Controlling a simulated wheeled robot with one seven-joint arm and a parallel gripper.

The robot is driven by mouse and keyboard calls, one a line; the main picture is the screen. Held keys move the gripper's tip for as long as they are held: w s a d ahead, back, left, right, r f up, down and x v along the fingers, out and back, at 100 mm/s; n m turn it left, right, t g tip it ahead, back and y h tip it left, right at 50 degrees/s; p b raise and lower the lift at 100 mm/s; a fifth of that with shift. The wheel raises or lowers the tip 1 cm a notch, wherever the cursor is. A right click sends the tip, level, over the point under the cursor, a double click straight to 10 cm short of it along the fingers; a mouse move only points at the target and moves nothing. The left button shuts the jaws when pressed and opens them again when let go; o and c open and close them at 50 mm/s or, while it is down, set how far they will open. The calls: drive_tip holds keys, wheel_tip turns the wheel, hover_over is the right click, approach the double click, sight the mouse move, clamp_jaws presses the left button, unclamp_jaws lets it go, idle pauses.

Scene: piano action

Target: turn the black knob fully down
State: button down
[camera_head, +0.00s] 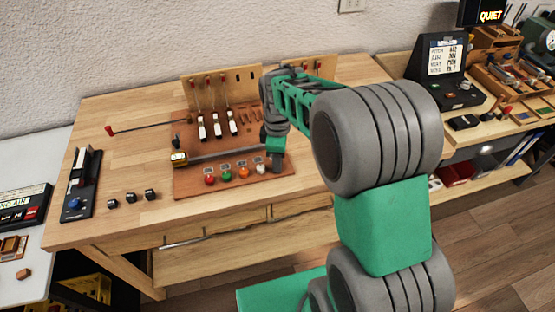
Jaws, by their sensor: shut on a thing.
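My gripper (276,163) points down at the right end of a row of coloured knobs on the front of the brown wooden panel (200,190). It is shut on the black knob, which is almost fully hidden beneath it. Its turn angle cannot be seen. To its left in the same row are a white knob (260,169), an orange knob (243,172), a green knob (227,175) and a red knob (210,180).
Piano keys and upright levers (218,127) stand behind the knobs. A red-tipped rod (140,127) sticks out left over the workbench (140,95). A dark display (440,65) stands right.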

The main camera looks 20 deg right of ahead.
drive_tip(key=shift+r, duration=0.1)
drive_tip(key=c, duration=1.2)
unclamp_jaws()
wheel_tip(320, 180, up, 8)
drive_tip(key=shift+f+b, duration=0.1)
drive_tip(key=shift+b, duration=0.3)
